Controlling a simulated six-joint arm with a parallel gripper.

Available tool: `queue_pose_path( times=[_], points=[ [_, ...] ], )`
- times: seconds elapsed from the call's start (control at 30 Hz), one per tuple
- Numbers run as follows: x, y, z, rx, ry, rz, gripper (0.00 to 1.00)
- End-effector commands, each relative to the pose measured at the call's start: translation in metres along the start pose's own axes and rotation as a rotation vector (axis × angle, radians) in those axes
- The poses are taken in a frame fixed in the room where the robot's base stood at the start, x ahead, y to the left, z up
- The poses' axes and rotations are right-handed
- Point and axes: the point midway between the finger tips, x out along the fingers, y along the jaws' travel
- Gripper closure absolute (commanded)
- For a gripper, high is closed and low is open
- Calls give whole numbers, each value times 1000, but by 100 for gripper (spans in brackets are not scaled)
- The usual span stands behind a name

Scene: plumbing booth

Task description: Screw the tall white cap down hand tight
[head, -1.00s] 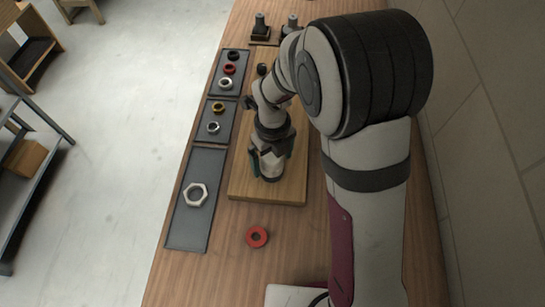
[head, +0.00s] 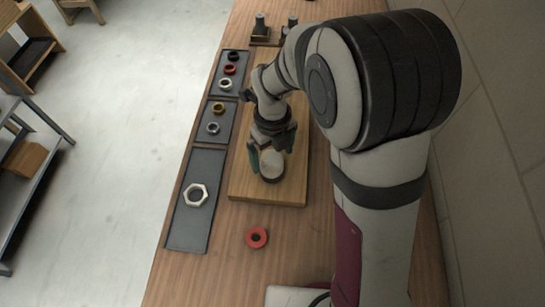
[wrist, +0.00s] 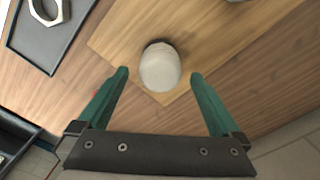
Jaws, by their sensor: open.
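The tall white cap (head: 271,164) stands near the front end of the wooden board, on a dark base. In the wrist view the cap (wrist: 160,68) is a pale, rounded top with a dark ring partly showing behind it. My gripper (head: 270,150) is over the cap. In the wrist view my gripper (wrist: 160,76) is open, with one green finger on each side of the cap and a visible gap on both sides. The cap's threads and lower part are hidden.
Left of the wooden board (head: 238,187) are grey trays (head: 180,235) with a large hex nut (head: 195,195) and several small rings. A red ring (head: 257,237) lies on the bench in front. Dark fittings (head: 262,32) stand at the back. A wall rises on the right.

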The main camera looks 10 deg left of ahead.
Motion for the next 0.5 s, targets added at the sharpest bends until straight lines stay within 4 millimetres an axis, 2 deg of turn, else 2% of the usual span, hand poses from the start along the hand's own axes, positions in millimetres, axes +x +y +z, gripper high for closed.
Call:
queue_pose_path(
  times=[0.2, 0.5],
  points=[
    [-22, 0, 0, 0, -1, 0, 0],
    [-25, 0, 0, -1, 0, 0, 0]
  ],
)
